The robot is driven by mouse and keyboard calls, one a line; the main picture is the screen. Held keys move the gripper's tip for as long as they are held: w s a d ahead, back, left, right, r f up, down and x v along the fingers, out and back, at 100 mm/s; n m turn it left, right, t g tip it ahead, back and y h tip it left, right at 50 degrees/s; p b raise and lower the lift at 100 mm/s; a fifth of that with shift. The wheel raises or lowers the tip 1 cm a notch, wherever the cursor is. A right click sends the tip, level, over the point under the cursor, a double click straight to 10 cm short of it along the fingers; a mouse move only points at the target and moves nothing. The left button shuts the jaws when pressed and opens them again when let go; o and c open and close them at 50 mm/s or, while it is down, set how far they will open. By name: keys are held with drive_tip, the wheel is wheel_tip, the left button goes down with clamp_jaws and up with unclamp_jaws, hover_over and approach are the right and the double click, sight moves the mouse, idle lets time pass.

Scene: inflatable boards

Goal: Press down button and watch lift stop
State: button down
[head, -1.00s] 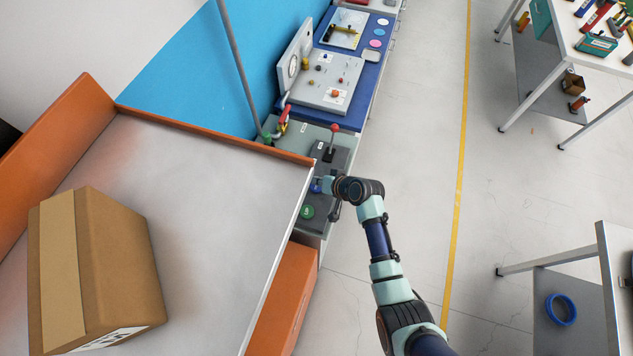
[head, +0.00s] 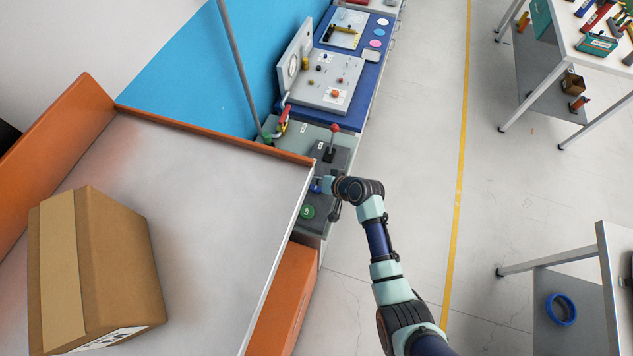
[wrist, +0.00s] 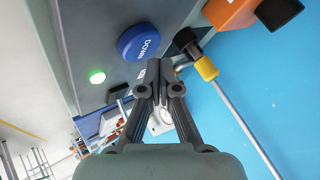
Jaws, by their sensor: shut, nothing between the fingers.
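The blue button (wrist: 139,42), marked DOWN, sits on a grey panel in the wrist view. My gripper (wrist: 161,72) is shut and empty, with its fingertips just below and right of the button in that picture. A gap shows between them there, but I cannot tell the depth. The lift platform (head: 215,165) has orange edges and carries a cardboard box (head: 95,270).
A green button (head: 307,211) and a red-knobbed lever (head: 334,128) are on the same panel. A green light (wrist: 97,76) glows in the wrist view. A pipe with a yellow collar (wrist: 206,69) is close to the fingertips.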

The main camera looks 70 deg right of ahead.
drive_tip(key=shift+f, duration=0.1)
drive_tip(key=shift+f+b, duration=0.3)
